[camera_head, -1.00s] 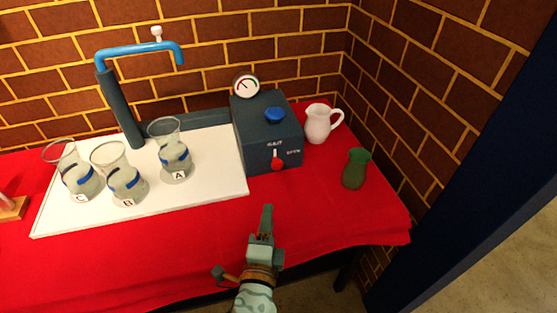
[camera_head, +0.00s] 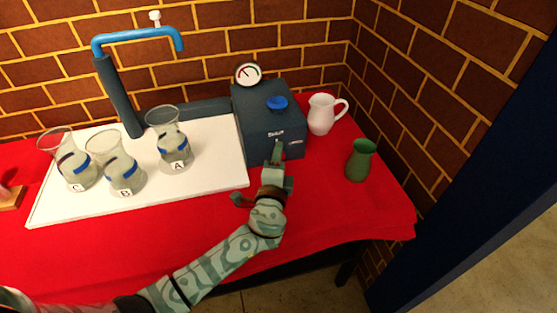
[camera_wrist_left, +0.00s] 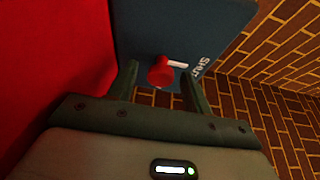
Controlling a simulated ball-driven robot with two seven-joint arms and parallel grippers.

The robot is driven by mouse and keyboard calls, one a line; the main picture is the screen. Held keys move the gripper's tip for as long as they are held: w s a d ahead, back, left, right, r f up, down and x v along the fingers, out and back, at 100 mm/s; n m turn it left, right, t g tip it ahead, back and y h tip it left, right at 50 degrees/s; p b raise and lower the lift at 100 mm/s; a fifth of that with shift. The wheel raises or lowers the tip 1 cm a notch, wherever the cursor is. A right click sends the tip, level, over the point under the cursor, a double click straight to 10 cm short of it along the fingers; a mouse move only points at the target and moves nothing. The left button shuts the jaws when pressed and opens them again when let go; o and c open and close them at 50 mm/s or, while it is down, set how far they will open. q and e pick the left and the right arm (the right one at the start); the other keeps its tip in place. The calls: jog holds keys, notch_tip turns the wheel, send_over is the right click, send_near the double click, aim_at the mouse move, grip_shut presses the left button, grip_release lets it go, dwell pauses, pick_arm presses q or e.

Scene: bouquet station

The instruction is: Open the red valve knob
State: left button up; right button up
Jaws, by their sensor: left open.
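The red valve knob (camera_wrist_left: 160,72) is on the front face of a dark blue-grey box (camera_head: 255,125). In the left wrist view a white pointer (camera_wrist_left: 177,64) extends from the knob towards the label SHUT (camera_wrist_left: 200,67). My left gripper (camera_head: 277,156) is in front of the box's front face and hides the knob in the head view. In the left wrist view the open fingers (camera_wrist_left: 160,82) have the knob between their tips, with gaps visible on both sides. My right gripper is not in view.
On the box are a blue knob (camera_head: 277,103) and a gauge (camera_head: 248,74). A white jug (camera_head: 320,115) and a green vase (camera_head: 360,160) stand to its right. Several labelled flasks (camera_head: 174,146) stand on a white board (camera_head: 215,172) at the left, by a blue pipe (camera_head: 140,36).

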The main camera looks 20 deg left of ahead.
pick_arm(q)
jog(key=c, duration=1)
jog(key=shift+o, duration=0.2)
jog(key=shift+r, duration=0.1)
